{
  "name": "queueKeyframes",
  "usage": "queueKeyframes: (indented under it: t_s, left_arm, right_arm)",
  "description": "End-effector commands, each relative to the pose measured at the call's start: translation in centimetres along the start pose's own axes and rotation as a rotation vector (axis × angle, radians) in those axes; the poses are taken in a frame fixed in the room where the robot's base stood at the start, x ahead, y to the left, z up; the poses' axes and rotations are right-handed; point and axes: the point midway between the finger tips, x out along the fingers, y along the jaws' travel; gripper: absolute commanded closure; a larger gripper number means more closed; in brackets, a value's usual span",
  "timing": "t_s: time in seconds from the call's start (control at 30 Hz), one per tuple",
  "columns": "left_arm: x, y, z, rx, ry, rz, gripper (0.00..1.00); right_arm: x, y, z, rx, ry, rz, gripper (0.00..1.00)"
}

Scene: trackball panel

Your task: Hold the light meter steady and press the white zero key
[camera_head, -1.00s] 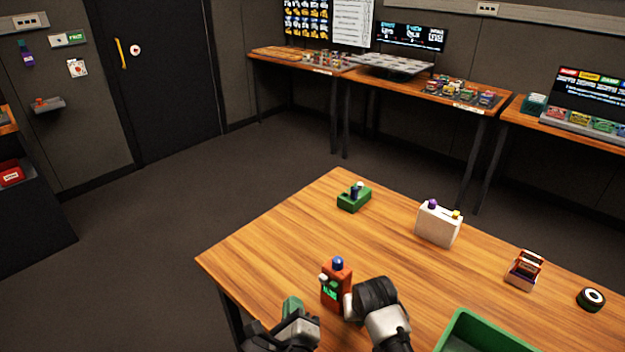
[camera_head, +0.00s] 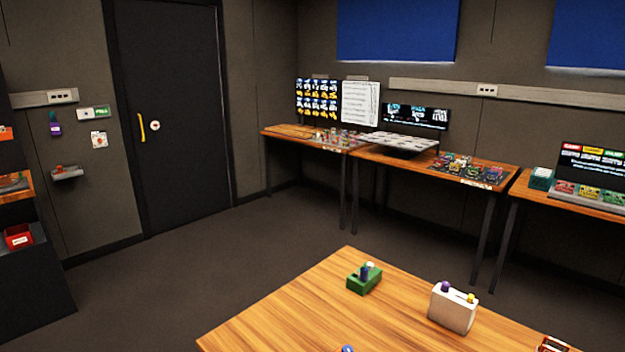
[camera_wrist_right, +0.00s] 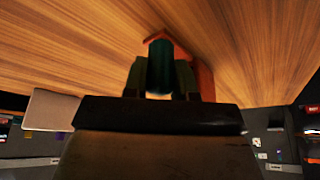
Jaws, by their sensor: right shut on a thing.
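In the right wrist view an orange-red body, the light meter (camera_wrist_right: 205,80), stands at the fingers of my right gripper (camera_wrist_right: 160,78). My right gripper is shut on it. A dark teal cylindrical part (camera_wrist_right: 160,65) shows between the fingers; I cannot tell what it belongs to. The white key is not visible now. My left gripper is out of view.
On the wooden table (camera_head: 290,325) stand a green box (camera_head: 364,283) with a blue knob and a white box (camera_head: 453,309) with purple and yellow tops. A dark red item (camera_head: 553,344) is cut off at the lower right. Open floor lies beyond the table.

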Motion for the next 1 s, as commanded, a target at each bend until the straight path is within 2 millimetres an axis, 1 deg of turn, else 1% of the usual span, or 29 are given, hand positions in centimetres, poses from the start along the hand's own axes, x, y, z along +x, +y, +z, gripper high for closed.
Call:
queueKeyframes:
  t_s: [0.13, 0.47, 0.5, 0.57, 0.6, 0.67, 0.9, 1.0]
  left_arm:
    - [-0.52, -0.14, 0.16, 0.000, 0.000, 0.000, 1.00]
    - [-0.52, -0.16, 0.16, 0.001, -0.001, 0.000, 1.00]
    - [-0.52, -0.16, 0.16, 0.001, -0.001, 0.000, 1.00]
    - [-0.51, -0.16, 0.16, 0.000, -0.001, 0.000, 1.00]
    - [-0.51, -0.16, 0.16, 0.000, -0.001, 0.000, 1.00]
    - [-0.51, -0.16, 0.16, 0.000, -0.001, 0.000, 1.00]
    - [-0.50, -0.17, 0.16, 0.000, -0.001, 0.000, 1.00]
    - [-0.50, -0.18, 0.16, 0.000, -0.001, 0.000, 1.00]
  right_arm:
    - [-0.02, -0.01, -0.02, 0.000, 0.001, 0.000, 1.00]
    - [-0.02, -0.01, -0.03, 0.000, 0.001, 0.000, 1.00]
    - [-0.02, -0.01, -0.03, 0.000, 0.001, 0.000, 0.67]
    - [-0.02, -0.01, -0.03, 0.000, 0.001, 0.000, 0.58]
    - [-0.02, -0.01, -0.03, 0.000, 0.001, 0.000, 0.52]
    - [-0.02, -0.01, -0.02, 0.000, 0.001, 0.000, 0.44]
    - [-0.03, -0.01, -0.02, 0.000, 0.000, 0.000, 0.44]
    - [-0.44, -0.02, -0.07, 0.000, 0.002, -0.001, 0.44]
